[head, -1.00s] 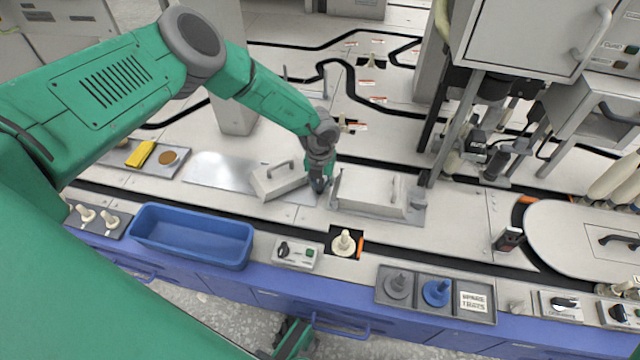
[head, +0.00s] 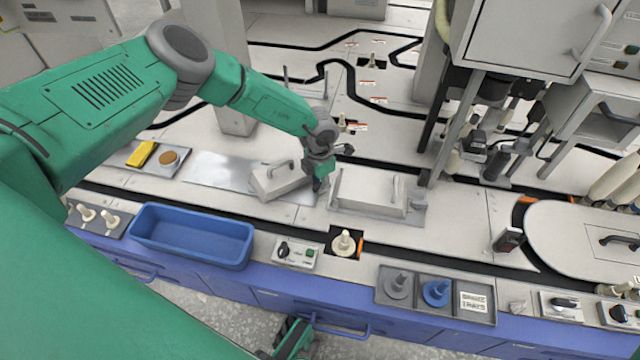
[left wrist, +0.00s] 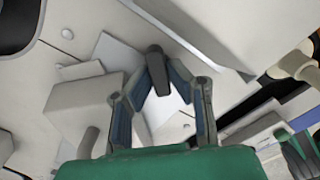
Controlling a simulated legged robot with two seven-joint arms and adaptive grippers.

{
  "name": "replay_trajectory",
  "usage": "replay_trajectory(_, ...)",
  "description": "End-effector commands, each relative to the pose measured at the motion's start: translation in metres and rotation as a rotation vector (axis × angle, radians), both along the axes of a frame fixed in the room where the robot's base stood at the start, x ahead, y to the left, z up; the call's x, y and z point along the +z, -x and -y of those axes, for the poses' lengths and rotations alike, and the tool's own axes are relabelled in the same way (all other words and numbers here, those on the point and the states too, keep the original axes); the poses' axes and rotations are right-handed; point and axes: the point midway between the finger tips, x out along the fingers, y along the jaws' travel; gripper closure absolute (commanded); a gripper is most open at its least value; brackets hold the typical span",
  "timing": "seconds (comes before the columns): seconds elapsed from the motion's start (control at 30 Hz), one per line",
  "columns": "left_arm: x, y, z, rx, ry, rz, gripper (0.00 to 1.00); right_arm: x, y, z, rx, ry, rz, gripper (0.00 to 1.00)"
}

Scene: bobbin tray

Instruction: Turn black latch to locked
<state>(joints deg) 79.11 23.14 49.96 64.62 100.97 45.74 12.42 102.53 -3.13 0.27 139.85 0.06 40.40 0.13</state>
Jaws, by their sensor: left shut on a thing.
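My left gripper (head: 318,182) points down in the gap between a tilted grey cover with a handle (head: 277,180) and a closed grey box (head: 368,192). In the left wrist view my left gripper (left wrist: 157,88) has its fingers closed on the black latch (left wrist: 155,60), a small dark bar. In the head view the latch is hidden behind the gripper, so its angle against the box cannot be told there.
A blue tray (head: 190,262), a small switch box (head: 296,254) and a cream bobbin (head: 343,243) stand along the front edge. A flat metal plate (head: 205,168) lies left of the grey cover. A grey bobbin tray (head: 428,308) is at the front right.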

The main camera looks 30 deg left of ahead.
Motion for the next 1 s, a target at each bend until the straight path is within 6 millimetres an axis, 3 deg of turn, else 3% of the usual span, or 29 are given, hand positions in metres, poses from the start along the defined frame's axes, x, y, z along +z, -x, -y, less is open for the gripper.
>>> replay_trajectory(0.6,-0.0004,-0.0025,-0.0025,-0.564,0.0,0.003,1.0,-0.0002,0.0001,0.0,0.0,0.0,0.0,0.6)
replay_trajectory(1.0,-0.0006,-0.0036,-0.0034,-0.787,-0.001,0.003,1.0,-0.0002,0.0001,0.0,0.0,0.0,0.0,0.6)
